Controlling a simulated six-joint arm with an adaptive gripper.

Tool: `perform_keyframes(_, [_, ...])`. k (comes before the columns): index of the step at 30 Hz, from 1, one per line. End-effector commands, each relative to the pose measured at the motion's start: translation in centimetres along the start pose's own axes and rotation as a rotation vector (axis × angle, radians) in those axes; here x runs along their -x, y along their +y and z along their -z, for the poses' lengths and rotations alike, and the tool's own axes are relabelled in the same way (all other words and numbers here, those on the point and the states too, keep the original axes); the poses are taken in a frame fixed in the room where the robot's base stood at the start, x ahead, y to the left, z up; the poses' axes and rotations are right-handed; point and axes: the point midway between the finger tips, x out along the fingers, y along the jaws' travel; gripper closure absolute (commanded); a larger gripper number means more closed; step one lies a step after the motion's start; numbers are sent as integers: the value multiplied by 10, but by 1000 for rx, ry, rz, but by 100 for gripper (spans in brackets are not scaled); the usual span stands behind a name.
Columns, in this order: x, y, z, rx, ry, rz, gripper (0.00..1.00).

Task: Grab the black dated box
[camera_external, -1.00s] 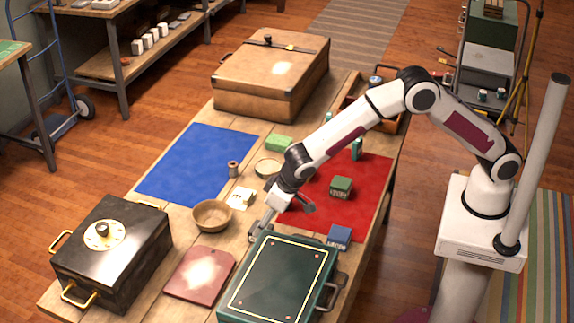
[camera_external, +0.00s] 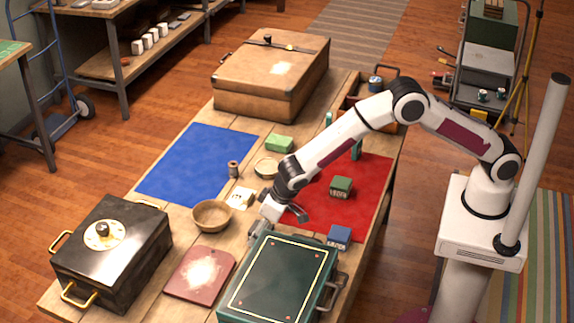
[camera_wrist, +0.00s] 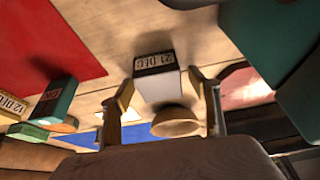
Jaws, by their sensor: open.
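In the wrist view a small box (camera_wrist: 157,83) with a "21 DEC" date label on a dark band and a pale, brightly lit face lies ahead, between the lines of my two fingers. My gripper (camera_wrist: 160,108) is open, with one finger on each side of the view; I cannot tell whether either touches the box. In the external view my gripper (camera_external: 258,236) is low over the table, just behind the green case (camera_external: 279,285).
A wooden bowl (camera_external: 212,215) and reddish board (camera_external: 199,274) are left of my gripper. A black strongbox (camera_external: 128,247) stands farther left. A blue box (camera_external: 339,236) and green box (camera_external: 341,187) sit to the right.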

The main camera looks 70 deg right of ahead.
Motion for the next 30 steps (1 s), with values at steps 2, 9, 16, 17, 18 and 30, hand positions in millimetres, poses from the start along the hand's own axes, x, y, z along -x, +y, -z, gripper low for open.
perform_keyframes(2, [0,0,0,0,0,0,39])
perform_keyframes(9, [0,0,0,0,0,0,82])
perform_keyframes(16, [0,0,0,0,0,0,82])
perform_keyframes(17, [1,0,0,0,0,0,82])
perform_keyframes(18, [1,0,1,0,1,0,82])
perform_keyframes(30, [32,0,14,-2,3,1,82])
